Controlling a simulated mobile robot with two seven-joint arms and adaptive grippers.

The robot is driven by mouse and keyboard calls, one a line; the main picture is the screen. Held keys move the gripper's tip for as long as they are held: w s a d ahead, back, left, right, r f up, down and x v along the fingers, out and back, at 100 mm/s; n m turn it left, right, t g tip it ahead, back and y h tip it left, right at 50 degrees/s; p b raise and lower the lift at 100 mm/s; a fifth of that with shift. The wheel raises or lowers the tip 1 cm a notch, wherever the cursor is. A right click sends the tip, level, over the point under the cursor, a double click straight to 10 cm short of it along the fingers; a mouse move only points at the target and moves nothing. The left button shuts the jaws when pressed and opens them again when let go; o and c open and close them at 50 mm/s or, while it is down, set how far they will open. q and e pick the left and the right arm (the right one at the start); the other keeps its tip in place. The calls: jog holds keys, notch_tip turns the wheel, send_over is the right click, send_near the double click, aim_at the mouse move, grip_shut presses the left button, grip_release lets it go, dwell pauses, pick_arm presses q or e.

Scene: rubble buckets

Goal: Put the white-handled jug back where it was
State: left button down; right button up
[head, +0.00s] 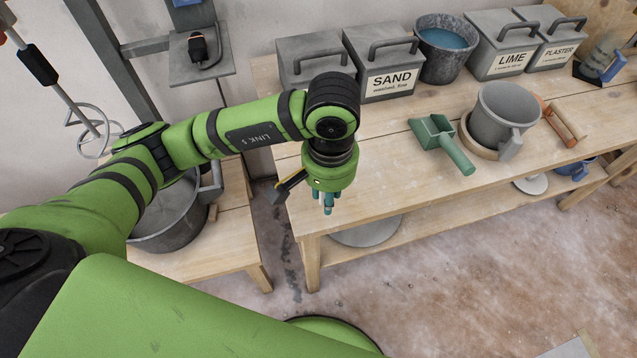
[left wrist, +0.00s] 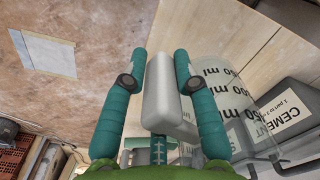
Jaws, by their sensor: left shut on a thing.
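My left gripper (head: 328,203) points down at the left front corner of the long wooden bench (head: 375,155). In the left wrist view my left gripper (left wrist: 160,67) is shut on the pale handle (left wrist: 160,105) of the white-handled jug (left wrist: 230,105), one finger on each side. The jug body is clear with "500 ml" marks and lies to the right of the handle. In the head view my arm and gripper hide the jug. I cannot tell whether it touches the bench. My right gripper is not in view.
A grey cement box (left wrist: 295,115), a sand box (head: 390,75) and a bucket of blue water (head: 443,55) line the back. A green scoop (head: 440,140) and a grey jug (head: 497,115) on a wooden ring stand right. Bare bench lies between gripper and scoop.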

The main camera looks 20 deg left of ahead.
pick_arm(q)
jog(key=w+a+f, duration=0.1)
jog(key=f, duration=0.1)
jog(key=w+a+f+p, duration=0.1)
jog(key=f, duration=0.1)
jog(key=w+a+f+p, duration=0.1)
jog(key=f, duration=0.1)
jog(key=shift+w+a+f, duration=0.15)
jog(key=shift+w+f, duration=0.2)
jog(key=shift+w, duration=0.05)
jog(key=shift+f+b, duration=0.35)
jog(key=c, duration=1)
grip_release()
jog(key=shift+o, duration=0.2)
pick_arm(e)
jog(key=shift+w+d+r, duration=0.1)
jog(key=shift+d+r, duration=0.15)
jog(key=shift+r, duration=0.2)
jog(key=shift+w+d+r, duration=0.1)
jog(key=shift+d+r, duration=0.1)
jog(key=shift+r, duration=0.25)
pick_arm(q)
jog(key=shift+r, duration=0.1)
